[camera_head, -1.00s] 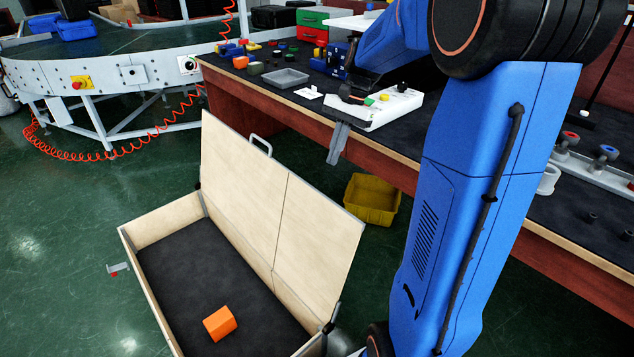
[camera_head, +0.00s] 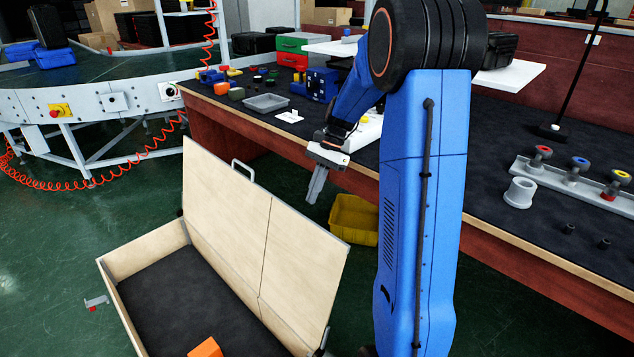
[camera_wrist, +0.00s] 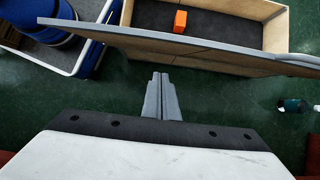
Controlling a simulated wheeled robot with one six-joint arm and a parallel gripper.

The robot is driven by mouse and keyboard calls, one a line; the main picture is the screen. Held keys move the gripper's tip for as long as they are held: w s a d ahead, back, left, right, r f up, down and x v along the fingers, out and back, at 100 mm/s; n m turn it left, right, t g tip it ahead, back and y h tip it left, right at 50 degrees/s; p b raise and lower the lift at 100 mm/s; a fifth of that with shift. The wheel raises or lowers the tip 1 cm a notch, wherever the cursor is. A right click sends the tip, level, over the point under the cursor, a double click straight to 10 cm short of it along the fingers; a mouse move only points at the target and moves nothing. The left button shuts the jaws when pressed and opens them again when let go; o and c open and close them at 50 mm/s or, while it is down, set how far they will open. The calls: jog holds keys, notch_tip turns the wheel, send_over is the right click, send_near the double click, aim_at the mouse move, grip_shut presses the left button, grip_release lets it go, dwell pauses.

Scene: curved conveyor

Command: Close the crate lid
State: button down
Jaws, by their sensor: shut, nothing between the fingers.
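The wooden crate (camera_head: 122,315) stands on the green floor at lower left of the head view, with a dark lining. Its lid (camera_head: 262,225) is open and stands up, leaning back toward the bench, with a grey handle (camera_head: 243,169) on its top edge. An orange block (camera_head: 206,347) lies inside. My gripper (camera_head: 314,198) is shut and empty, in the air behind the lid on its bench side, apart from it. In the wrist view the fingers (camera_wrist: 162,78) point toward the lid's edge (camera_wrist: 190,43), and the crate's inside shows beyond it.
The workbench (camera_head: 370,215) with its dark top runs along the right, carrying trays and small parts. A yellow bin (camera_head: 355,220) sits on the floor by the bench. A curved conveyor (camera_head: 90,95) stands at back left. A small latch-like piece (camera_head: 97,302) shows at the crate's left side.

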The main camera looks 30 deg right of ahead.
jog(key=a, duration=0.1)
jog(key=s+a+f, duration=0.1)
jog(key=a, duration=0.3)
jog(key=shift+s+a+f, duration=0.1)
jog(key=shift+s+f, duration=0.1)
jog(key=shift+f, duration=0.15)
jog(key=shift+a, duration=0.15)
